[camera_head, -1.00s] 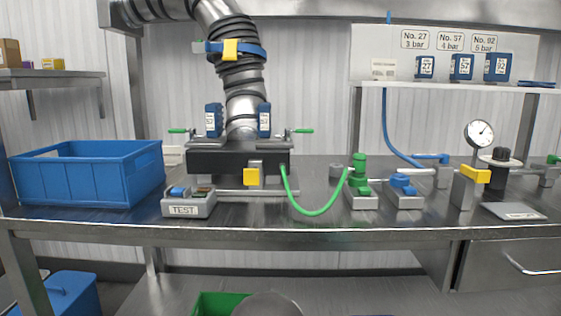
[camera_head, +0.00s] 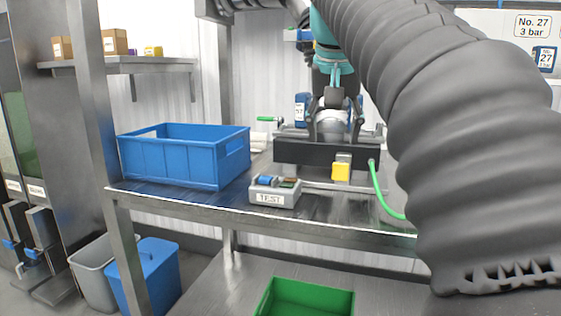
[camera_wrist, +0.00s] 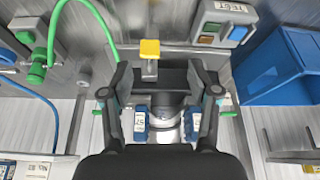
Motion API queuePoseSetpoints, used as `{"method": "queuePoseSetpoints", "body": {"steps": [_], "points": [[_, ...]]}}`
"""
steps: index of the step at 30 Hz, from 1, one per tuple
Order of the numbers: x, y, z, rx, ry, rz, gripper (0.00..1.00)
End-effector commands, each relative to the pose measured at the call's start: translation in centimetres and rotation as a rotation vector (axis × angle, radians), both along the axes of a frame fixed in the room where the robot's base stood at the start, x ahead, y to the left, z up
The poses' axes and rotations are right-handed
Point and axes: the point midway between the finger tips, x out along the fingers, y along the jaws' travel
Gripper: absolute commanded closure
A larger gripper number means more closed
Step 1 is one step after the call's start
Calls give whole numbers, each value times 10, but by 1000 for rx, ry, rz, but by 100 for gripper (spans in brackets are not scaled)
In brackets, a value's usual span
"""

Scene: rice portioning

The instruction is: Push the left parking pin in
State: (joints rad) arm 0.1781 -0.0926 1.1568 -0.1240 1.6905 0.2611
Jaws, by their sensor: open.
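The left parking pin (camera_head: 268,119) has a green handle and sticks out to the left of the black block (camera_head: 290,155) on the bench. How far in it sits is too small to tell. In the wrist view, green pin ends show small on both sides of the block. My gripper (camera_head: 333,125) is over the middle of the block, to the right of the left pin and apart from it. In the wrist view my gripper (camera_wrist: 160,85) is open, its fingers spread over the block with nothing between them. My arm hides the right pin in the head view.
Blue labelled blocks (camera_head: 302,107) stand beside the pipe on the black block. A yellow-tipped part (camera_head: 341,171) and green hose (camera_head: 382,195) are at its front. The TEST box (camera_head: 275,191) and blue crate (camera_head: 183,155) stand to the left. A shelf (camera_head: 122,66) hangs above.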

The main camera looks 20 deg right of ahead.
Motion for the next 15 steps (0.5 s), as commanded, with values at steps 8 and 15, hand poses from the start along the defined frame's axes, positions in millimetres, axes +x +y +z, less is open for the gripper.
{"method": "queuePoseSetpoints", "body": {"steps": [8,15], "points": [[11,-19,36,10,6,-101,40],[15,-24,26,12,10,-117,40]]}}
